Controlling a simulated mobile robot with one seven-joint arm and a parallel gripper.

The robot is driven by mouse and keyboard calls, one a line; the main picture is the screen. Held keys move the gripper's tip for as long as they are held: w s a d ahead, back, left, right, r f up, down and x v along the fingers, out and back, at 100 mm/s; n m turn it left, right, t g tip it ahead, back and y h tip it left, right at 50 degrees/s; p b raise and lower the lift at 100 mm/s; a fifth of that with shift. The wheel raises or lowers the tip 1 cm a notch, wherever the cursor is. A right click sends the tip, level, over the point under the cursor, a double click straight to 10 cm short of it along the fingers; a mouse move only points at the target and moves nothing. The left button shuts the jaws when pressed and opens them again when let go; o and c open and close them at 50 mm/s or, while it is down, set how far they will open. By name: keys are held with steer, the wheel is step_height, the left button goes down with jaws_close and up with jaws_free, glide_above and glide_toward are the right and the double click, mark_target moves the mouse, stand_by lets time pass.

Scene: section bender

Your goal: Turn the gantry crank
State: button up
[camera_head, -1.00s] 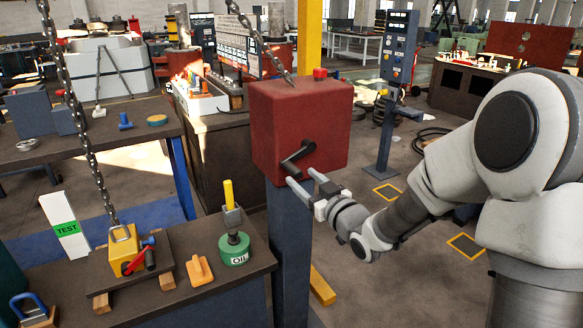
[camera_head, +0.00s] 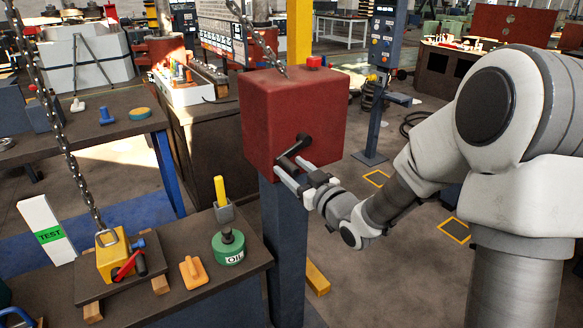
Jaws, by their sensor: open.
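The gantry crank (camera_head: 295,149) is a dark lever on the front face of a red box (camera_head: 270,112). Its arm slants from the pivot at upper right down to a grip at lower left. My gripper (camera_head: 288,165) is open, with its two pale fingers pointing at the box face. The fingertips lie to either side of the crank's lower end, very close to it. I cannot tell whether they touch it. The fingers and the crank's own end partly hide the contact area.
The red box stands on a blue-grey post (camera_head: 284,245) and has a red button (camera_head: 314,62) on top. A workbench (camera_head: 185,308) at lower left carries a green oil can (camera_head: 228,250) and a yellow block (camera_head: 112,262) on a chain.

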steer(key=shift+c, duration=0.2)
jaws_close()
stand_by(1.1)
